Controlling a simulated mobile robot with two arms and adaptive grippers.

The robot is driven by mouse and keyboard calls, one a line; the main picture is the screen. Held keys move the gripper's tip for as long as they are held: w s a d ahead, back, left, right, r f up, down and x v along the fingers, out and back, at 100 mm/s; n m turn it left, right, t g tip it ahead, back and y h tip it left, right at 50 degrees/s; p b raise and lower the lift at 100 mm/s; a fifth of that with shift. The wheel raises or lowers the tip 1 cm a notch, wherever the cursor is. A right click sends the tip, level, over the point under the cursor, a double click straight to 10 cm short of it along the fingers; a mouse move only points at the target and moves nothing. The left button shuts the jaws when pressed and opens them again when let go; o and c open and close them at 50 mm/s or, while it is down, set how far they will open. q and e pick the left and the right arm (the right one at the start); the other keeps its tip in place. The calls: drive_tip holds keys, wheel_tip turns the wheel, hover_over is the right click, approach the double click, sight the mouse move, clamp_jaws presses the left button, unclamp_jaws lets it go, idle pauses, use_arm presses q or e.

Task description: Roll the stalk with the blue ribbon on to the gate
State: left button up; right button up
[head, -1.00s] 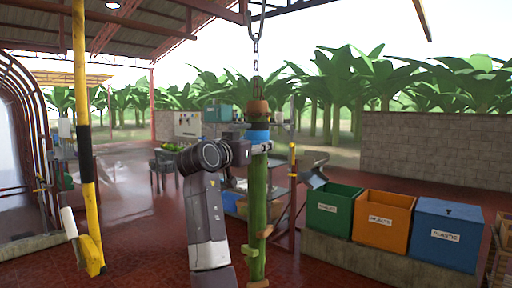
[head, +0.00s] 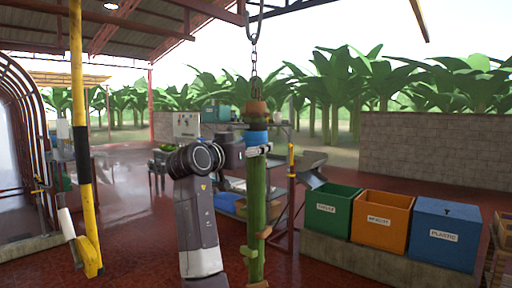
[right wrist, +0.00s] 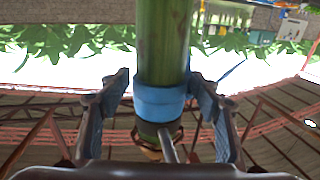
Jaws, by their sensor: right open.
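The green stalk (head: 257,200) hangs upright from a chain (head: 254,50) in the middle of the head view. Its blue ribbon (head: 257,138) is wrapped round it near the top, below a brown end piece. In the right wrist view the stalk (right wrist: 163,40) runs between the fingers, with the blue ribbon (right wrist: 160,102) level with them. My right gripper (head: 258,151) is at the stalk just below the ribbon. In the right wrist view its two fingers (right wrist: 160,103) stand open on either side, with gaps to the stalk. My left gripper is out of view. No gate can be made out for certain.
A yellow and black post (head: 80,130) stands at the left, beside a curved frame of bars (head: 22,95). Green, orange (head: 382,219) and blue bins stand on a low wall at the right. A shelf with items is behind the stalk. Red floor lies open at the left.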

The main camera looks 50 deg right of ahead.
drive_tip(key=s+a, duration=0.2)
drive_tip(key=a, duration=0.7)
drive_tip(key=shift+a, duration=0.35)
drive_tip(key=shift+w, duration=0.1)
